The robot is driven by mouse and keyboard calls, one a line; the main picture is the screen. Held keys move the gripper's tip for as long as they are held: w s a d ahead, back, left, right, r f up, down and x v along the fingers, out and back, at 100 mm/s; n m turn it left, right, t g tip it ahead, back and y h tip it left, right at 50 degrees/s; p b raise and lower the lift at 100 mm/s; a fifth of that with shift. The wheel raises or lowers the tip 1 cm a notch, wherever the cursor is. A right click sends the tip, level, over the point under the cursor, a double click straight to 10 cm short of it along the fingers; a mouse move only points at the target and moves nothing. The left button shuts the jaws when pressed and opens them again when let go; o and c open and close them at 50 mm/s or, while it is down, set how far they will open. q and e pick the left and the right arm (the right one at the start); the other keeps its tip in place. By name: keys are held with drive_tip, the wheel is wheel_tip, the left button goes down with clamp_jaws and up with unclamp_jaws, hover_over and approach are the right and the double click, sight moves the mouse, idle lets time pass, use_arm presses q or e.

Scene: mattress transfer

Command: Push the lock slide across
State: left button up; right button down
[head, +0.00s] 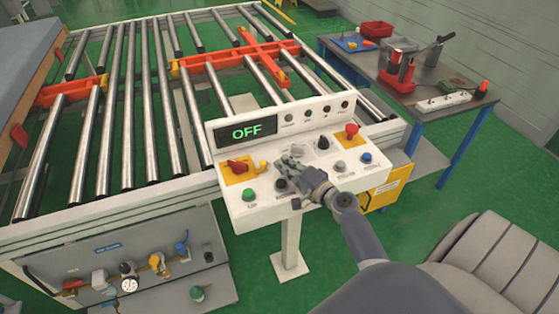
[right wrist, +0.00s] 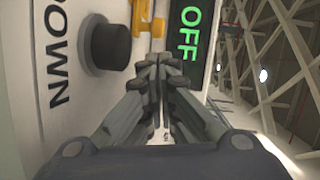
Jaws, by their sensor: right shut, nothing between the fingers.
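The control panel (head: 305,200) carries a red rotary switch (head: 237,167) on a yellow plate. A small yellow piece (head: 263,167), which may be the lock slide, sits at the right of the switch. Yellow parts also show beyond my fingertips in the right wrist view (right wrist: 158,28). My right gripper (head: 287,163) is shut and empty over the panel, just right of the yellow piece. In the right wrist view its fingertips (right wrist: 158,62) point toward the yellow parts; contact cannot be told. My left gripper is not in view.
The panel display (head: 247,131) reads OFF. A black knob (right wrist: 106,46) marked DOWN is close beside my fingers. A red stop button (head: 351,131) and several knobs are at the right. Behind is a roller conveyor (head: 145,110); a tool table (head: 410,90) stands back right.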

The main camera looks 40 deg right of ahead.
drive_tip(key=shift+w+a+f, duration=0.15)
drive_tip(key=shift+w+a, duration=0.4)
drive_tip(key=shift+a, duration=0.1)
